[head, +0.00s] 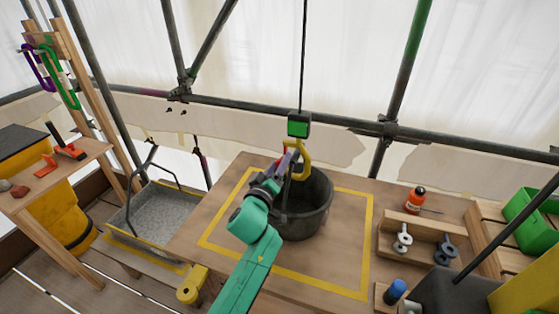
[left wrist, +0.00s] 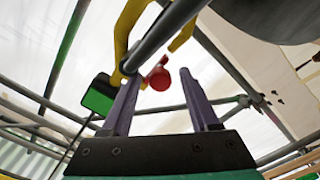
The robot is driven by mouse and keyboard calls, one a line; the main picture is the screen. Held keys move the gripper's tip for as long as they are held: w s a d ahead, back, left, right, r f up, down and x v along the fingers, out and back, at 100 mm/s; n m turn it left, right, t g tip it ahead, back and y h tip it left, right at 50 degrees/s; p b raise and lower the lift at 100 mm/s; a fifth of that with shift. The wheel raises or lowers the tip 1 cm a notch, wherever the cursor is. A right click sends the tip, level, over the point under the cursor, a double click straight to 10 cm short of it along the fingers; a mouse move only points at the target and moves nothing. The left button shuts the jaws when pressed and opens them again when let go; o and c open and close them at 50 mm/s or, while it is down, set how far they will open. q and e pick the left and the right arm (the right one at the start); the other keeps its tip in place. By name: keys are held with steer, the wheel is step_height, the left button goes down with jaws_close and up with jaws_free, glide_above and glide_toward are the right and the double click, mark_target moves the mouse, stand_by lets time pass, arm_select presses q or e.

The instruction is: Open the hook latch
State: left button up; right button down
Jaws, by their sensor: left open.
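A yellow hook (head: 303,160) hangs under a green and black block (head: 299,125) on a dark cable, above a dark grey bucket (head: 312,215). In the left wrist view the hook (left wrist: 124,30) is at the upper left, and the block (left wrist: 98,98) is at the left. A red knob (left wrist: 160,78), apparently part of the latch, shows near the hook beside a grey bar (left wrist: 165,35). My left gripper (head: 287,156) is at the hook's left side. Its purple fingers are open, and the knob appears between their tips in the wrist view; contact is unclear. My right gripper is out of view.
The bucket stands on a wooden table (head: 215,215) inside a yellow outline. A wooden rack (head: 415,240) with shackles and an orange bottle (head: 415,200) are at right. A grey tray (head: 160,212) is at left. Scaffold poles cross behind.

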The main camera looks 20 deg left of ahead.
arm_select(q)
steer(key=shift+w, duration=0.4)
jaws_close()
steer(key=shift+a+m, duration=0.1)
steer(key=shift+m, duration=0.2)
steer(key=shift+a+r+m+p, duration=0.55)
steer(key=shift+r+m, duration=0.2)
steer(key=shift+m, duration=2.4)
steer(key=shift+a+r+m+p, duration=0.55)
steer(key=shift+r+m, duration=0.25)
steer(key=shift+m, duration=2.4)
steer(key=shift+a+r+m+p, duration=0.45)
steer(key=shift+a+r+m, duration=0.25)
steer(key=shift+m, duration=2.45)
steer(key=shift+d+r, duration=0.1)
steer(key=shift+d, duration=0.05)
